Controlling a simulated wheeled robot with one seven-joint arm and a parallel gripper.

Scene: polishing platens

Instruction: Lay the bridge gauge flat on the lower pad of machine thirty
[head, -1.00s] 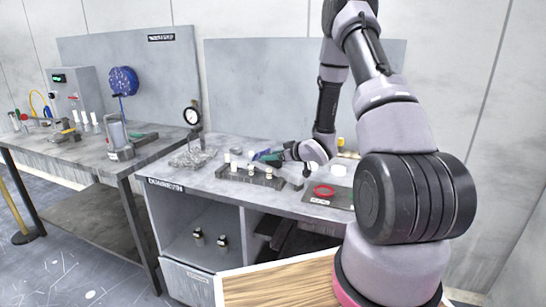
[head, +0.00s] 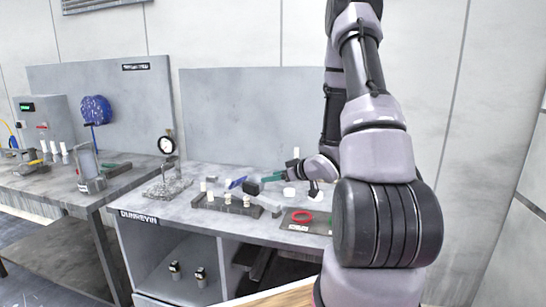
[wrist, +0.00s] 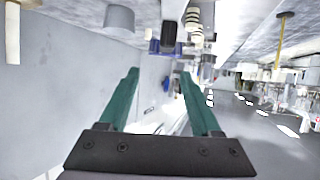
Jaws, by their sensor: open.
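My gripper (head: 268,179) has green fingers and hangs low over the middle of the grey bench, pointing left. In the wrist view my gripper (wrist: 159,74) is open, with nothing between its fingertips. A black block (head: 252,188) and a blue piece (head: 237,183) are just left of the fingertips in the head view. A dark and blue piece (wrist: 168,40) shows beyond the fingers in the wrist view. A round dial gauge (head: 166,145) stands upright at the bench's back left. I cannot tell which piece is the bridge gauge. No pad is marked clearly enough to identify as machine thirty's.
A dark rack (head: 222,206) with several white pegs lies near the front of the bench (head: 165,208). A red ring (head: 302,217) lies on a dark plate to the right. Two small dark-and-light items (head: 200,275) sit on the shelf below. Another table with tools is at left.

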